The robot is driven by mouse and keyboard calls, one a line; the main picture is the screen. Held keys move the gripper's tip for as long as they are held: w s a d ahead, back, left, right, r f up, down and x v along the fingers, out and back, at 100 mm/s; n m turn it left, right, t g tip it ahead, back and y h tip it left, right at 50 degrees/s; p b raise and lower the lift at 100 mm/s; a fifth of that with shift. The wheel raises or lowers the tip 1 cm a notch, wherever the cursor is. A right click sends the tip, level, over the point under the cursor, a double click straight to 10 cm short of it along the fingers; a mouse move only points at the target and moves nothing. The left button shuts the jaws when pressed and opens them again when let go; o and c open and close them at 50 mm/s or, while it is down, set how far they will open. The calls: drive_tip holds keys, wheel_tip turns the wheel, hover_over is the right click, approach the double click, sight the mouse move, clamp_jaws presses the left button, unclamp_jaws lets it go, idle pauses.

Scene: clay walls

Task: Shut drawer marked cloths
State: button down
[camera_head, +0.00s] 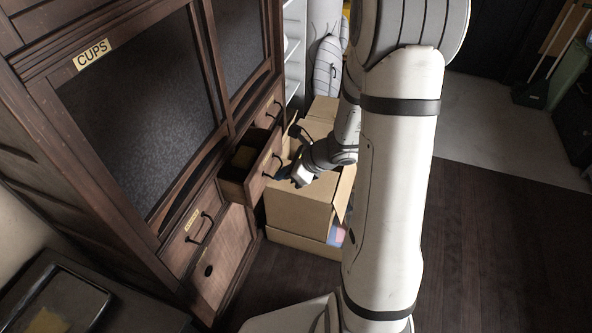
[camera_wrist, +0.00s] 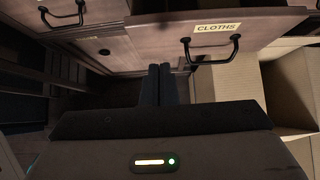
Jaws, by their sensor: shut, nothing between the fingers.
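In the wrist view the drawer front (camera_wrist: 262,22) carries the CLOTHS label (camera_wrist: 213,28) and a black bar handle (camera_wrist: 211,60). My gripper (camera_wrist: 160,70) is shut and empty, its fingertips at the left of the handle and low on the drawer front. In the head view my gripper (camera_head: 285,174) is close to the drawer front. I cannot tell whether it touches.
An open cardboard box (camera_head: 298,207) stands under and beside my gripper, close to the drawer. Another labelled drawer (camera_head: 194,229) is shut at the near end, and a further one (camera_head: 268,106) is at the far end. Dark floor (camera_head: 490,240) is clear at the right.

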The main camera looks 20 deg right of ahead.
sight(256, 176)
drive_tip(key=w+a, duration=0.1)
drive_tip(key=a, duration=0.1)
drive_tip(key=w+a+f, duration=0.1)
drive_tip(key=w+a, duration=0.1)
drive_tip(key=shift+a+f, duration=0.15)
